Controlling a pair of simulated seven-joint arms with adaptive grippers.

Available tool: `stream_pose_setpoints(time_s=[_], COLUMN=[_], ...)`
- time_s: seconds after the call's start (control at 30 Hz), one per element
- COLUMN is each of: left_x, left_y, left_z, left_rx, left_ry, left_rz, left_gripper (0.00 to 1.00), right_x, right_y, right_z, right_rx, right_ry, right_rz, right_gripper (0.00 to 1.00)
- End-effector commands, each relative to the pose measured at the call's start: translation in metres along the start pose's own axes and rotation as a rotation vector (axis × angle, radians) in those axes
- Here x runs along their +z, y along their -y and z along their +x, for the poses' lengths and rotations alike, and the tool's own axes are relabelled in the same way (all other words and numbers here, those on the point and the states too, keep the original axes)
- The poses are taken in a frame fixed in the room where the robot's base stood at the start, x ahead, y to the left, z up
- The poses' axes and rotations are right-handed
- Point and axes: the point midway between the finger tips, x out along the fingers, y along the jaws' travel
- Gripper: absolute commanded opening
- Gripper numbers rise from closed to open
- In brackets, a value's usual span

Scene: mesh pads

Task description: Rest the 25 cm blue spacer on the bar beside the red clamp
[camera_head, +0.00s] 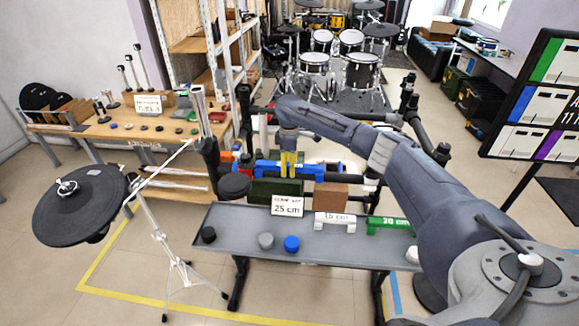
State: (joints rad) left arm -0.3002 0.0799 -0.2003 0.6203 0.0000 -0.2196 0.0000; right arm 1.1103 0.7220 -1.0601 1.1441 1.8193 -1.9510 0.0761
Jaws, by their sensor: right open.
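The blue spacer (322,169) lies level behind the grey bench, along the line of a dark bar that is mostly hidden. My right gripper (288,164) reaches down from above over the left-middle part of the spacer. Its yellow fingers are open and stand at the spacer. I cannot tell whether they touch it, or exactly how the spacer rests on the bar. My left gripper is not in view.
The grey bench (345,251) holds a "25 cm" card (287,206), a white spacer (334,219), a green spacer (388,224) and several round caps. A black drum pad (80,205) stands at left. A drum kit is behind.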

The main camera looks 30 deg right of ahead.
Motion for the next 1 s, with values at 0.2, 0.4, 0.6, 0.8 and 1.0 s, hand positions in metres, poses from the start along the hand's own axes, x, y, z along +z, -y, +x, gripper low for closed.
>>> stream_pose_setpoints(time_s=[0.2, 0.4, 0.6, 0.8, 1.0], left_x=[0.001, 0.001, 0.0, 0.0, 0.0], left_y=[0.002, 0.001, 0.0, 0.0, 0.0], left_z=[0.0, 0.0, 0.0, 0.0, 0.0], left_rx=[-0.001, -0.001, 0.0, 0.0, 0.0], left_ry=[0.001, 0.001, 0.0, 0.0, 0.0], left_rz=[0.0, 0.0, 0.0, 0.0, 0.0], left_gripper=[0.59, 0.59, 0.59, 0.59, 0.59], right_x=[-0.001, -0.001, 0.0, 0.0, 0.0], right_y=[0.0, -0.001, -0.001, 0.0, 0.0], right_z=[-0.012, -0.045, -0.08, -0.105, -0.117], right_rx=[0.001, 0.003, 0.003, 0.001, 0.0], right_ry=[-0.002, -0.003, -0.002, -0.001, -0.001], right_rz=[0.0, -0.001, 0.0, 0.0, 0.0], right_gripper=[0.5, 0.5, 0.5, 0.5, 0.5])
